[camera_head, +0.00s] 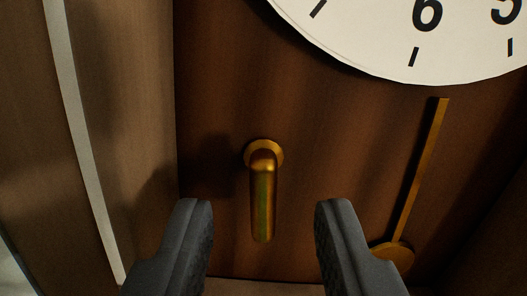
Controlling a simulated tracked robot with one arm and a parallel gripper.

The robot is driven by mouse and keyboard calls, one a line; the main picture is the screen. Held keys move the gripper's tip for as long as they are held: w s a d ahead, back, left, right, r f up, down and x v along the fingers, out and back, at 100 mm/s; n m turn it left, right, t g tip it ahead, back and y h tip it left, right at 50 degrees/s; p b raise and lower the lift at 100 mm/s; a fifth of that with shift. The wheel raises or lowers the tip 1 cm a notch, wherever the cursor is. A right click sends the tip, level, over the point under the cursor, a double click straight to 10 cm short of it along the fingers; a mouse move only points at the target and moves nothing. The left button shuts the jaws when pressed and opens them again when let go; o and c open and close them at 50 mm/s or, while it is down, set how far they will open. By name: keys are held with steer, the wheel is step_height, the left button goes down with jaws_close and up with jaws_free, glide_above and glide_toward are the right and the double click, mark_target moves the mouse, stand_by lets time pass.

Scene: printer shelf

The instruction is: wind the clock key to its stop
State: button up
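The clock key (263,196) is a brass handle on a round collar, set in the dark wooden clock front (330,140). Its arm hangs down from the collar and tilts slightly, if at all. My gripper (263,225) is open, with one dark finger on each side of the key's lower end. Clear gaps show between both fingers and the key. I cannot tell how far the fingertips are from the clock front.
The white clock dial (400,40) is at the upper right. A wooden side panel (120,120) with a pale strip stands at the left.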

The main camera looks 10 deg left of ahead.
mark_target(263, 179)
steer(key=shift+p+x, duration=0.3)
steer(key=shift+x, duration=1.1)
jaws_close()
